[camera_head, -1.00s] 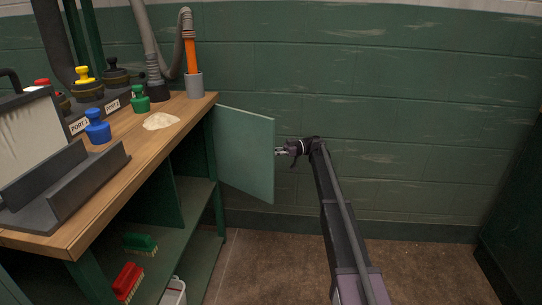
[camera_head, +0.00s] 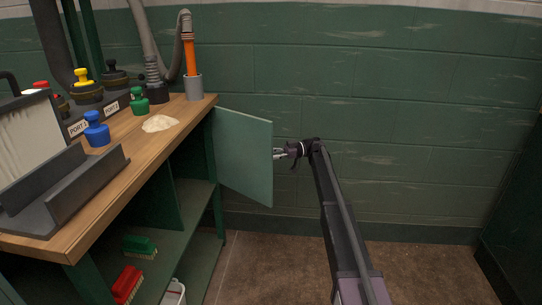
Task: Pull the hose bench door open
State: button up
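The hose bench (camera_head: 150,150) stands at the left, with a wooden top and green frame. Its green door (camera_head: 243,155) stands swung open at the bench's far end, near the back wall, and the shelves behind it show. My gripper (camera_head: 279,154) is at the door's free outer edge, at about mid-height. The fingertips are small and partly hidden by the door edge. I cannot tell whether they touch or grip it. No handle is visible on the side of the door facing me.
Coloured knobs, a hose and a grey tray (camera_head: 65,190) are on the bench top. A green block wall (camera_head: 400,120) is behind my arm. The brown floor (camera_head: 270,265) is clear.

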jog(key=shift+w+d, duration=0.1)
jog(key=v, duration=0.7)
jog(key=shift+d, duration=0.2)
